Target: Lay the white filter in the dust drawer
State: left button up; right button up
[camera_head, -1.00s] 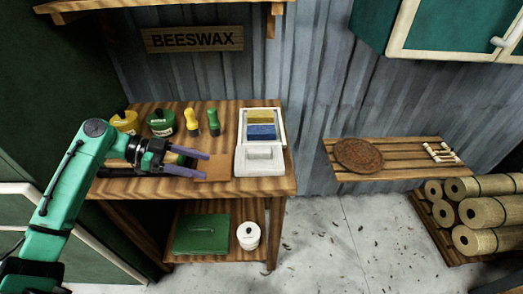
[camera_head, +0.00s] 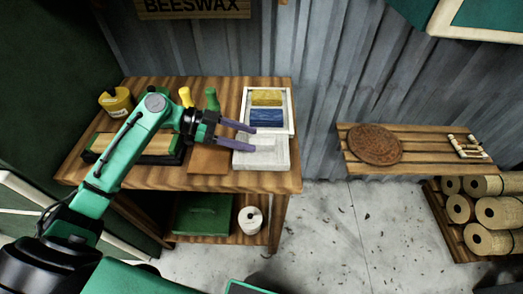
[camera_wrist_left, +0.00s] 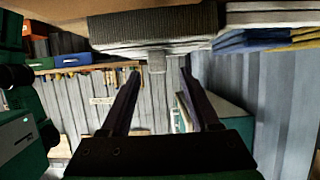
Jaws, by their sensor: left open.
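A white tray (camera_head: 291,112) stands at the right of the workbench and holds a blue block (camera_head: 266,118) and a yellow block (camera_head: 267,98). A pale block (camera_head: 264,141), which looks like the white filter, is at the tray's near part, behind a greyish-white front (camera_head: 262,160). My left gripper (camera_head: 254,139) is open, its fingers over this pale part. In the left wrist view a small pale tab (camera_wrist_left: 156,62) shows just beyond and between the open fingers (camera_wrist_left: 157,80); I cannot tell whether they touch it. I cannot make out which part is the dust drawer. My right gripper is out of view.
A tan block in a black frame (camera_head: 92,157) and a yellow tin (camera_head: 117,101) are at the bench's left. A brown sheet (camera_head: 209,160) lies left of the tray. A slatted shelf (camera_head: 425,157) with a brown disc (camera_head: 374,144) hangs at right.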

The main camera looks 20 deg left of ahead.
aim_at(259, 141)
pick_arm(q)
jog(key=x, duration=0.4)
jog(key=shift+d+f, duration=0.1)
jog(key=shift+d, duration=0.25)
grip_shut()
jog(key=shift+a, duration=0.1)
